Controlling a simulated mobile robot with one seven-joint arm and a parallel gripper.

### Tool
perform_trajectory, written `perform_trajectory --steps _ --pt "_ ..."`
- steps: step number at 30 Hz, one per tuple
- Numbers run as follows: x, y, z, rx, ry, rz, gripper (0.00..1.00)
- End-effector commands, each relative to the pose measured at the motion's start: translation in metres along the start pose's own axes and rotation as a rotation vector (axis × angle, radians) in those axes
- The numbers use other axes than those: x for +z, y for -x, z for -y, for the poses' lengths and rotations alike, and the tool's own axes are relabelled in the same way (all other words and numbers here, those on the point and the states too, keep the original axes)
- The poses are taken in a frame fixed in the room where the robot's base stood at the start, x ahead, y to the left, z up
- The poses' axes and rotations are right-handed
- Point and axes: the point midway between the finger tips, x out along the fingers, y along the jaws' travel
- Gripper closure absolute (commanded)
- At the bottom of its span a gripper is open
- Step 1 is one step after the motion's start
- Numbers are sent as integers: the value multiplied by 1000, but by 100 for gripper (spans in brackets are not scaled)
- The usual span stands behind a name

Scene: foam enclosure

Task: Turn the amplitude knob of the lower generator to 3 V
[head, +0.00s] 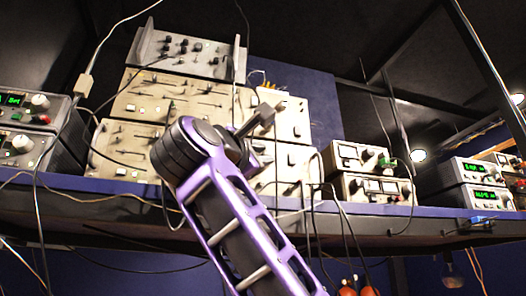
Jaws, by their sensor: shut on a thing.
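Two generators with green displays are stacked at the far left of the shelf in the head view. The lower generator (28,150) is cut off by the left edge, and a pale round knob (22,143) shows on its front. My arm crosses the middle. My gripper (263,117) shows as a small dark grey end beyond the wrist, in front of the cream panels. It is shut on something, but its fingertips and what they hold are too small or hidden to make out. It is well to the right of the left generators.
Cream slider panels (130,143) and a grey unit (190,53) are stacked behind my arm. Two metered boxes (368,188) stand right of it. Loose cables hang over the shelf edge (120,187).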

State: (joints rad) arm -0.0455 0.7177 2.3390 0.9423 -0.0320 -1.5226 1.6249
Motion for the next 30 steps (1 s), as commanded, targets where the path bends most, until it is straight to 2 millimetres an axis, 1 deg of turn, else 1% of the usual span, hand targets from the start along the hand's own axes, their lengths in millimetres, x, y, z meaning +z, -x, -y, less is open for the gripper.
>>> perform_trajectory --steps 1,15,22,30 --pt "2 0 -5 -34 -32 -2 100" --pt "4 -3 -12 -331 -320 -15 100" --pt "4 -4 -13 -424 -414 -18 100" --pt "4 -4 -12 -478 -467 -19 100"
